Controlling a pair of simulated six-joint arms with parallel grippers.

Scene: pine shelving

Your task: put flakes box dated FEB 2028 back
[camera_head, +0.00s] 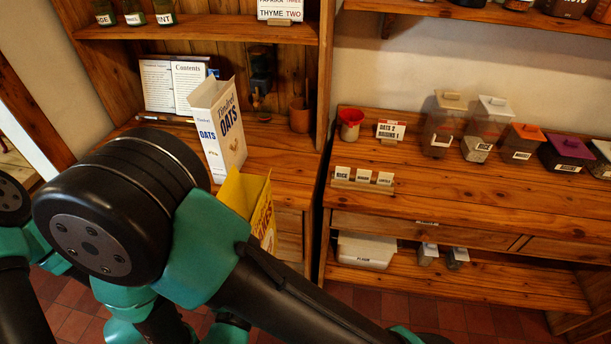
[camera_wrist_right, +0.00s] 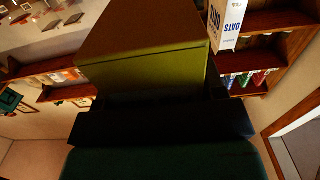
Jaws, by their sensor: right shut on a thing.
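A yellow flakes box (camera_head: 245,193) with an open top shows in the head view, partly hidden behind my large arm links. Only the end of its lettering shows, and I cannot read a date. In the right wrist view a box with a yellow-olive side (camera_wrist_right: 145,75) and a brown upper area fills the middle. My right gripper (camera_wrist_right: 150,101) is shut on it; the fingers are dark and hard to make out. The gripper is hidden in the head view. My left gripper is not in view.
A white oats box (camera_head: 217,125) stands on the left counter just behind the yellow box. An open book (camera_head: 173,85), a wooden cup (camera_head: 300,115) and a red cup (camera_head: 350,122) stand nearby. Lidded containers (camera_head: 487,125) line the right counter. Label cards (camera_head: 363,178) stand on its bare front.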

